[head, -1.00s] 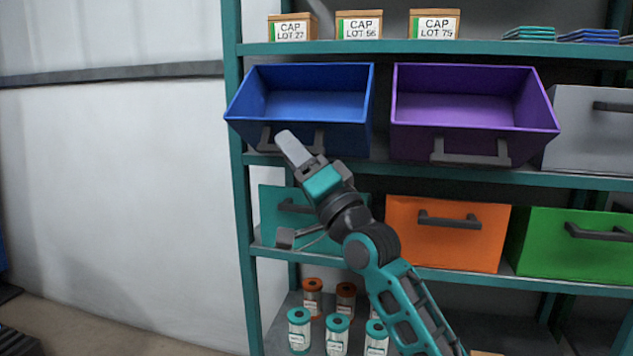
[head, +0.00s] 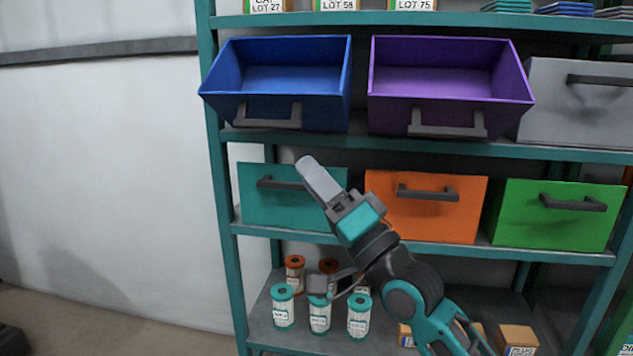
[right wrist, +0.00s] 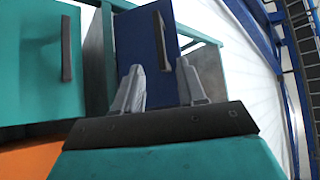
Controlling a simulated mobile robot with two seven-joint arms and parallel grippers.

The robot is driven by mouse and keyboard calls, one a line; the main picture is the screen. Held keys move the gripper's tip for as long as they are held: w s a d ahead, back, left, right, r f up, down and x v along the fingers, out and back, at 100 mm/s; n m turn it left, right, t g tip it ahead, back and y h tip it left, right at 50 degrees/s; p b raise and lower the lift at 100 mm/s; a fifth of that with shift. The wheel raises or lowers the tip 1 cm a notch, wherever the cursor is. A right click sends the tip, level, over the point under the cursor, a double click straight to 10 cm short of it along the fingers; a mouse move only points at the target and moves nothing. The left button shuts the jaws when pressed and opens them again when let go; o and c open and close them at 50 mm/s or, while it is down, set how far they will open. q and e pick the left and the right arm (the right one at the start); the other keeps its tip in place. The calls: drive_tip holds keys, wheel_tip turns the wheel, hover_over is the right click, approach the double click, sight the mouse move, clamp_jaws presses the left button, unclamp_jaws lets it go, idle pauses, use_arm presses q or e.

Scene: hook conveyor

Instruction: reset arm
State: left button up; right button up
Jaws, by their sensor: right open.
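My right gripper (head: 312,172) is in front of the shelf, its grey fingertips over the front of the teal bin (head: 255,208) in the head view. In the right wrist view, its two grey fingers (right wrist: 160,80) are apart with nothing held between them. That view shows a teal bin front (right wrist: 35,60) with a dark handle to the left and a dark blue panel (right wrist: 155,35) with a handle behind the fingers. My left gripper is not in view.
Blue (head: 285,115) and purple (head: 440,85) bins sit tilted forward on the upper shelf beside a grey bin (head: 575,105). Orange (head: 425,220) and green (head: 550,230) bins are below. Capped canisters (head: 283,310) stand on the bottom shelf. Open floor lies left.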

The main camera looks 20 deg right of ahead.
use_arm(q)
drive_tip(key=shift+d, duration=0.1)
use_arm(e)
wheel_tip(320, 180, down, 16)
drive_tip(key=s+a+n+g+h+p, duration=0.1)
drive_tip(key=s+n+g+h+p, duration=0.1)
drive_tip(key=n+g+h+p, duration=0.25)
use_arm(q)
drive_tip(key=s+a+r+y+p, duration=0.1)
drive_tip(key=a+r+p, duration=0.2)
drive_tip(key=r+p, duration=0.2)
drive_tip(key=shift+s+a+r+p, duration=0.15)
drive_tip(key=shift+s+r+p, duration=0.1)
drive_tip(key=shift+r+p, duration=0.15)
use_arm(e)
drive_tip(key=s+a+f+n+g+h, duration=0.1)
drive_tip(key=s+f+n+g, duration=0.3)
drive_tip(key=s+f, duration=1.2)
wheel_tip(320, 180, down, 2)
drive_tip(key=g+h, duration=0.1)
drive_tip(key=g, duration=0.2)
drive_tip(key=shift+s+a, duration=0.15)
drive_tip(key=shift+s, duration=0.2)
drive_tip(key=shift+n, duration=0.25)
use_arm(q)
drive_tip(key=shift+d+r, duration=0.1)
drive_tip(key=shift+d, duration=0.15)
